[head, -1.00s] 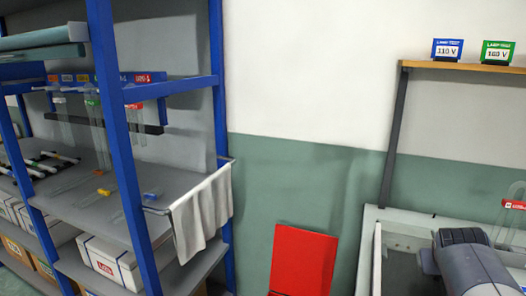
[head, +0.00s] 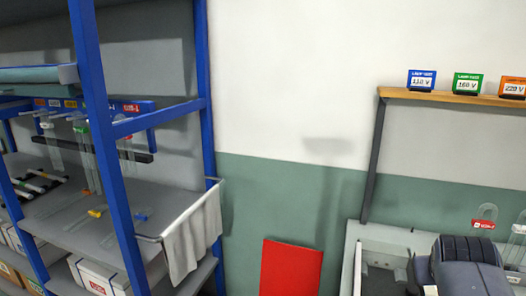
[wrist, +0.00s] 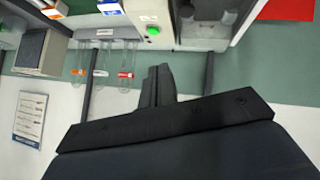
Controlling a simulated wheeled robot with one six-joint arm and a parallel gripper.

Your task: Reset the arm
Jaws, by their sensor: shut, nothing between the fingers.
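My gripper (wrist: 157,87) shows in the wrist view with its two dark fingers together and nothing between them. It points toward a wall and a bench that appear upside down. Glass tubes with an orange label (wrist: 101,73) and a red label (wrist: 125,75) hang beyond the fingers, to their left and apart from them. In the head view part of my arm fills the lower right corner, and the fingers are not visible there.
A blue-framed shelf rack (head: 205,120) with a hanging cloth (head: 192,245) stands at left. A red panel (head: 290,268) leans by the green wall. A wooden shelf (head: 440,97) carries voltage signs. The wrist view shows a green button (wrist: 153,30) and a poster (wrist: 30,117).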

